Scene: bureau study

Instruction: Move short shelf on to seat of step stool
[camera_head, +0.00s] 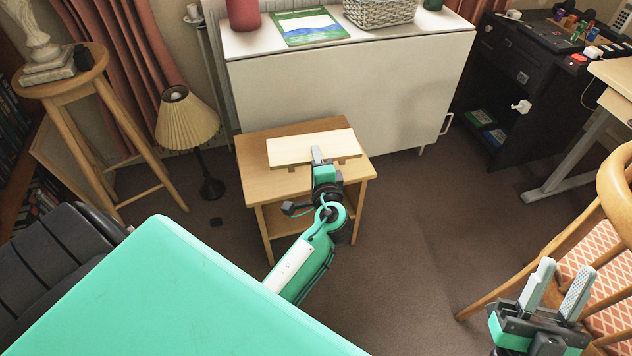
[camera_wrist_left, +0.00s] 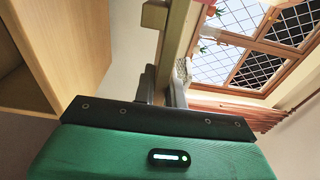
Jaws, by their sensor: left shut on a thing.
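The short shelf is a pale wooden board (camera_head: 311,148) over the top of a low wooden stand (camera_head: 253,181), with small blocks under its front edge. My left gripper (camera_head: 317,157) is shut on the board's near edge. In the left wrist view the board (camera_wrist_left: 177,40) is seen edge-on between the fingers (camera_wrist_left: 162,88), apart from the large wooden surface (camera_wrist_left: 75,35) at left. I cannot tell its exact height over the stand. The stand may be the step stool; no other low stool is clear. My right gripper (camera_head: 557,288) is open and empty at lower right.
A white cabinet (camera_head: 340,95) stands behind the stand. A lamp (camera_head: 187,120) and tall round stool (camera_head: 62,78) are at left. A cushioned chair (camera_head: 612,262) is beside my right gripper, and a dark desk (camera_head: 505,80) is behind. Carpet right of the stand is clear.

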